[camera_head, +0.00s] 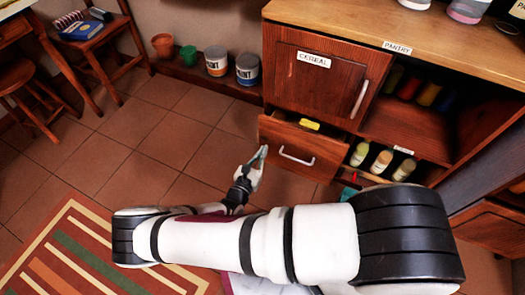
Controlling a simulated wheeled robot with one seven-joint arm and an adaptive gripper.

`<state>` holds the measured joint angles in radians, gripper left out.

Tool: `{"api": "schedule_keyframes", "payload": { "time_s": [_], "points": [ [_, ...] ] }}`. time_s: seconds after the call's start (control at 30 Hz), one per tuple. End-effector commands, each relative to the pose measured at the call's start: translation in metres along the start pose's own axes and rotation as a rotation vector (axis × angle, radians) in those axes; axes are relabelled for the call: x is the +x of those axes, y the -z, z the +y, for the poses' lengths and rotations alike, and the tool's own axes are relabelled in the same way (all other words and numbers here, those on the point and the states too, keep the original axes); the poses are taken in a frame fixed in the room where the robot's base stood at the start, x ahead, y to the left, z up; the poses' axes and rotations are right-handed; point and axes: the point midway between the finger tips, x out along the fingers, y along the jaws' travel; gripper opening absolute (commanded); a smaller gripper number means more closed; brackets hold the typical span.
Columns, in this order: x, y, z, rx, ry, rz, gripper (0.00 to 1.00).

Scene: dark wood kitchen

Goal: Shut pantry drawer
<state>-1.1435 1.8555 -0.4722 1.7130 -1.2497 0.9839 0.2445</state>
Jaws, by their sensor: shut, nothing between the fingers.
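The pantry drawer (288,152) is the reddish-brown wooden drawer low in the cabinet, under the door labelled "CEREAL" (314,60). It is pulled partly out, and a yellow item (309,124) shows at its open top. A pale bar handle (296,157) runs across its front. My gripper (261,157) is shut and empty, close to the left part of the drawer front. I cannot tell whether its fingertips touch the drawer. The rest of the drawer's inside is hidden.
A "PANTRY" label (397,47) marks the wooden counter edge. Open shelves with bottles (381,161) stand right of the drawer. Paint cans (247,69) and pots line the wall ledge at the left. A striped rug (85,245) covers the lower left floor. Bare tiles lie left of the drawer.

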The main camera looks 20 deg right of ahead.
Motion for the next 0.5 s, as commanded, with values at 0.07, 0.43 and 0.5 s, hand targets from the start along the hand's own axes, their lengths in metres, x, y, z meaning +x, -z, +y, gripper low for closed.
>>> {"api": "schedule_keyframes", "payload": {
  "time_s": [0.07, 0.43, 0.5],
  "points": [
    [0.017, 0.002, -0.001, 0.000, 0.003, -0.001, 0.00],
    [0.086, 0.003, -0.001, -0.002, 0.004, 0.001, 0.00],
    [0.096, 0.003, -0.001, -0.002, 0.003, 0.002, 0.00]
  ]
}}
